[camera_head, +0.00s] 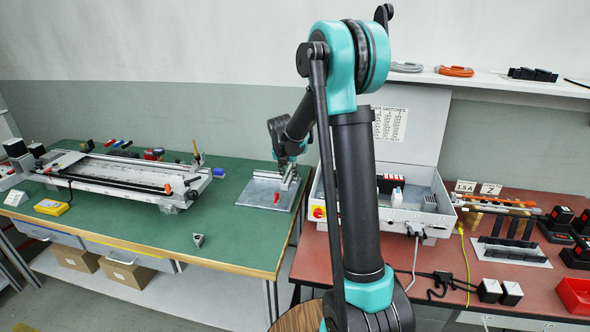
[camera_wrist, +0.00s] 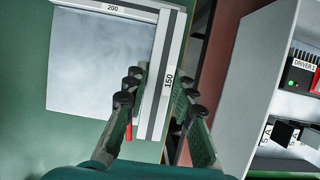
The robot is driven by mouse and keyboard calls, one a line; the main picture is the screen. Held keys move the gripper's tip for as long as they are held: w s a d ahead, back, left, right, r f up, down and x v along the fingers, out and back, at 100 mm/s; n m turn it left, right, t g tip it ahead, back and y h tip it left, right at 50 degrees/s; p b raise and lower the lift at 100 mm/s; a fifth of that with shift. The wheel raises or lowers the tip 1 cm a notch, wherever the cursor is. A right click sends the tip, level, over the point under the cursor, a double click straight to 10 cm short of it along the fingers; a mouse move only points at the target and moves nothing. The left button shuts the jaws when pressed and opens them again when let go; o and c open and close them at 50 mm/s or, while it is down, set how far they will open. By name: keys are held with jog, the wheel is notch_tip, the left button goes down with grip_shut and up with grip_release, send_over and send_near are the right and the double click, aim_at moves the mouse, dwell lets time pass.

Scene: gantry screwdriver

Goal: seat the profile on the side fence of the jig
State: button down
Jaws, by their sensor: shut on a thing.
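The jig (camera_head: 258,192) is a grey metal plate at the right end of the green table. Its side fence (camera_wrist: 169,80), marked 150, runs along the plate's right edge in the wrist view. My gripper (camera_wrist: 157,100) straddles this edge, one finger on each side. It is shut on the profile (camera_wrist: 152,108), a light grey bar lying lengthwise along the fence. The bar and fence are so close that I cannot tell whether they touch fully. In the head view my gripper (camera_head: 290,168) is low over the jig, and my arm partly covers it.
The end fence (camera_wrist: 112,8), marked 200, closes the plate's far edge. A red clamp handle (camera_head: 277,197) is at the jig. The white driver box (camera_head: 410,205) stands close on the right. A long grey fixture (camera_head: 125,175) fills the table's left side. Green surface between is mostly clear.

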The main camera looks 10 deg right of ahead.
jog(key=shift+w+d+f, duration=0.1)
jog(key=shift+f, duration=1.95)
jog(key=shift+f, duration=1.3)
jog(key=c, duration=1.2)
grip_release()
jog(key=shift+r, duration=0.1)
